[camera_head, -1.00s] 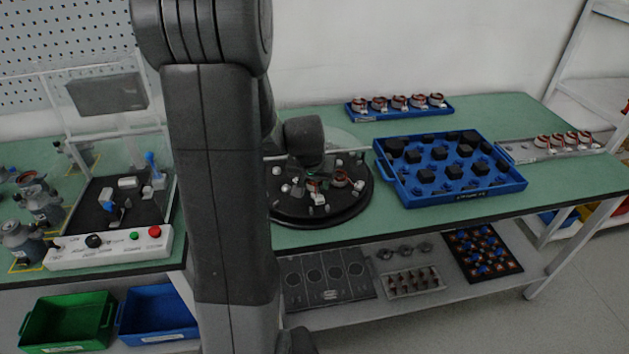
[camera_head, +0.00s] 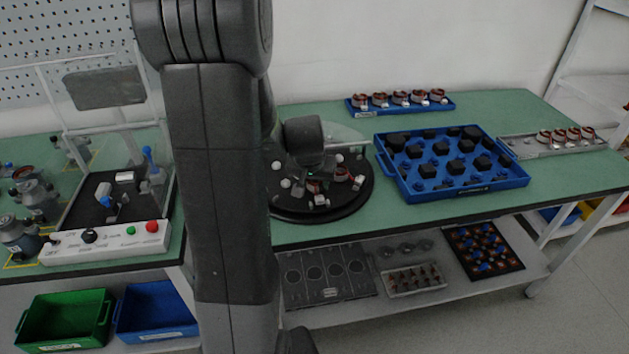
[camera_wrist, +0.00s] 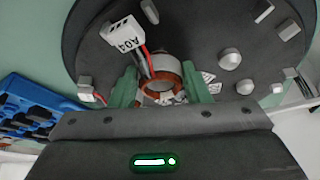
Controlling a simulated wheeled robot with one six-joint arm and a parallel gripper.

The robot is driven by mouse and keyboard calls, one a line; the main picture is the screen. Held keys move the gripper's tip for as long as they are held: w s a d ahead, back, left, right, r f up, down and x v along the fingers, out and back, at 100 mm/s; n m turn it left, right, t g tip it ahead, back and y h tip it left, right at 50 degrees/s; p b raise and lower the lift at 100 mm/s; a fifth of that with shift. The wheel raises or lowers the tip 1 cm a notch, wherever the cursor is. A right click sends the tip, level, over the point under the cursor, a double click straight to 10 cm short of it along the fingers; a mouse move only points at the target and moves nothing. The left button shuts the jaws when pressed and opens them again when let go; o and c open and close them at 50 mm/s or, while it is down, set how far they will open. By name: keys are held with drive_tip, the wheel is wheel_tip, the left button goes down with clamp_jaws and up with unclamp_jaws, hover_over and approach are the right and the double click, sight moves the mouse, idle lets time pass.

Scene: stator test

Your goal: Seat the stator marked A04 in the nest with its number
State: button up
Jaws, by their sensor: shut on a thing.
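In the wrist view, a copper-wound stator ring (camera_wrist: 160,75) sits between the green fingers of my gripper (camera_wrist: 160,88), which is shut on it. In the head view, my gripper (camera_head: 313,178) is over the same round plate (camera_head: 305,211), and the held stator is not clear there. Nest numbers cannot be read.
Small pegs and blocks stand on the plate around the stator. A blue tray (camera_head: 405,190) with dark parts is to its right. A blue rack (camera_head: 360,112) of stators stands behind, and a grey rack (camera_head: 520,150) is at far right. A test fixture (camera_head: 105,240) stands left.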

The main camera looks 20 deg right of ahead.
drive_tip(key=shift+f+b, duration=0.35)
drive_tip(key=shift+b, duration=0.1)
drive_tip(key=o, duration=1.1)
drive_tip(key=v, duration=1.4)
drive_tip(key=shift+w+d+p, duration=0.1)
drive_tip(key=shift+p, duration=0.3)
